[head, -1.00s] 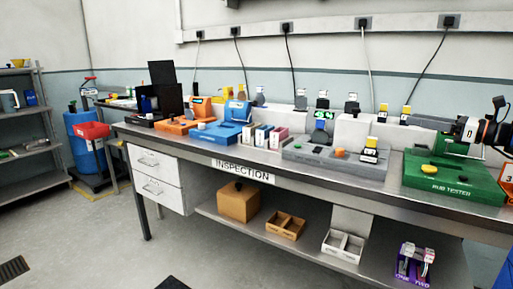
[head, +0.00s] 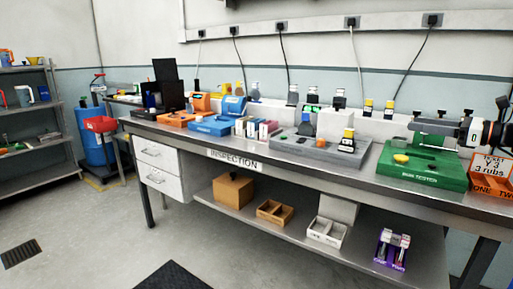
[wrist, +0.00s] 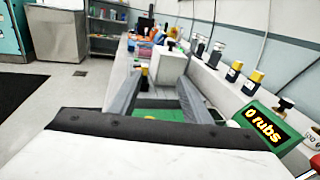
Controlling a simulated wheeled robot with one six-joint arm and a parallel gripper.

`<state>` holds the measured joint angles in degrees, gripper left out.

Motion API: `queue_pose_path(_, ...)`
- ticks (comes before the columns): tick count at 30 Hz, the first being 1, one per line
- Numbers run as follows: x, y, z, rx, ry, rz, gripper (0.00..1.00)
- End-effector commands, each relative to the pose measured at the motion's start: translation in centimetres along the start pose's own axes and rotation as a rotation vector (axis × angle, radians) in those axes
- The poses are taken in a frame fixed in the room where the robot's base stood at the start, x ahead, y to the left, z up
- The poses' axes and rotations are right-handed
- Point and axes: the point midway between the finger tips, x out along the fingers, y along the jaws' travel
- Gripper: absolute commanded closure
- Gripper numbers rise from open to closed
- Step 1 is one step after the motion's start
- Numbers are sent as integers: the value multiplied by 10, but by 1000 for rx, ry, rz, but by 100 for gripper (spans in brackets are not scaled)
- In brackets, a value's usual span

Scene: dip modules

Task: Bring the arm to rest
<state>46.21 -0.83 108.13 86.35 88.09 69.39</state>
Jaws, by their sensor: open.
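My gripper (head: 414,124) is at the right of the head view, above the back of the green rub tester (head: 425,165). Its two grey fingers also show in the wrist view (wrist: 160,88), spread apart with nothing held between them. Part of the green tester (wrist: 160,104) shows beyond and between the fingers. My arm reaches in from the right edge of the head view, and most of it is out of frame.
The inspection bench (head: 330,172) carries a grey station (head: 315,150), blue (head: 215,126) and orange devices, and several bottles along the back. A ticket sign (head: 491,165) stands at the right. A display reading "0 rubs" (wrist: 264,127) is close right of the fingers.

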Motion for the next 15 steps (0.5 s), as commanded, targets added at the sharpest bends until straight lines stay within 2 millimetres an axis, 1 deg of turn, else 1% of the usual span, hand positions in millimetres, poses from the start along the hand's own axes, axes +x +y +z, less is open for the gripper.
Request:
queue_pose_path(5,18,31,-11,-68,70,42,56)
queue_pose_path(8,30,54,-21,-123,122,73,56)
queue_pose_path(11,41,80,-33,-191,182,112,56)
queue_pose_path(14,51,114,-49,-285,256,168,56)
queue_pose_path(15,55,131,-57,-333,290,197,56)
